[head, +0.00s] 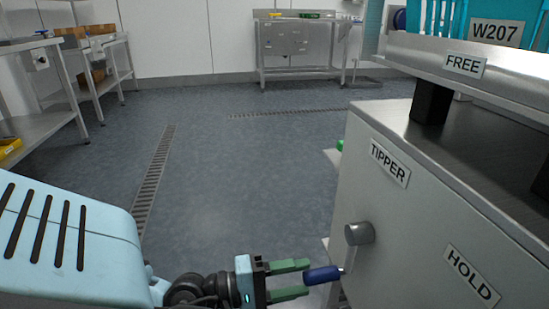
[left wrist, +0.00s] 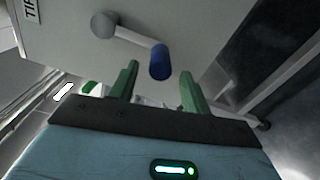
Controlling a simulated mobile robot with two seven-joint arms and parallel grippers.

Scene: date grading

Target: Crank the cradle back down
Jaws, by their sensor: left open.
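The tipper (head: 385,220) is a grey cabinet at the right of the head view, labelled TIPPER and HOLD. Its crank has a round grey hub (head: 359,233) and a blue handle (head: 322,275); the wrist view shows the arm joining hub (left wrist: 103,25) to handle (left wrist: 160,62). My left gripper (head: 305,279) is open, its green fingers pointing at the handle. In the wrist view the handle appears between the fingertips (left wrist: 160,74); I cannot tell whether they touch it. The steel cradle (head: 420,52), labelled FREE, stands above the cabinet top on a dark post. My right gripper is out of view.
A teal crate (head: 443,20) labelled W207 sits on the cradle. Steel tables stand at the left (head: 40,125) and at the back (head: 300,70). The grey floor (head: 240,170) between them is clear, with drain grates (head: 153,180) set in it.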

